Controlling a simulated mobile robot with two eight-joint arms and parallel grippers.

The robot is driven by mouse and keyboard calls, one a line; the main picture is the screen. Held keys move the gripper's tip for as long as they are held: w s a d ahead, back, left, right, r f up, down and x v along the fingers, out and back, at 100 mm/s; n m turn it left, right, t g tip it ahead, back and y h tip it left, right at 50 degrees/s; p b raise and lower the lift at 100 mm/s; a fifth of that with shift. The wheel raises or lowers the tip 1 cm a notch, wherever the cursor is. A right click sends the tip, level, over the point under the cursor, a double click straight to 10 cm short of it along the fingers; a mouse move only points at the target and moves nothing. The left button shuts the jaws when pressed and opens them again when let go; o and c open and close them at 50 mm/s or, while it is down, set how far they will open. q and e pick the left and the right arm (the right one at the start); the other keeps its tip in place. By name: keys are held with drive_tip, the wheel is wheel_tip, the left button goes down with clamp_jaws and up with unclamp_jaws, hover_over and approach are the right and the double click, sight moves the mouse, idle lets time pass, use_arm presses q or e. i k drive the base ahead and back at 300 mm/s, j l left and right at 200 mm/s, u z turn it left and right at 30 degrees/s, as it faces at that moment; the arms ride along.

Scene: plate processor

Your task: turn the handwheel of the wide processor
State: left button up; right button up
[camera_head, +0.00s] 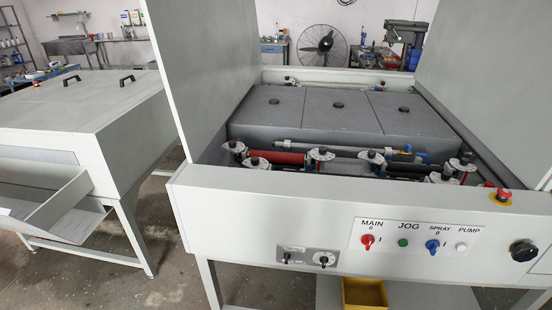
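The wide processor (270,210) stands in front of me with its lid panels raised. A black round wheel (523,250) sits on its front face at the far right and looks like the handwheel. Nothing touches the wheel or covers it. Neither of my grippers is in view.
A control panel (412,241) with red, green, blue and white controls is left of the wheel. A red emergency button (503,195) sits above it. Rollers (277,157) lie inside the open top. A second machine (90,120) stands left. A yellow bin (364,292) is underneath.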

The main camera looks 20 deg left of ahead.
sight(522, 253)
drive_tip(key=i+l+z, duration=0.25)
drive_tip(key=i, duration=0.2)
drive_tip(key=i+l+z, duration=0.25)
drive_tip(key=i, duration=0.2)
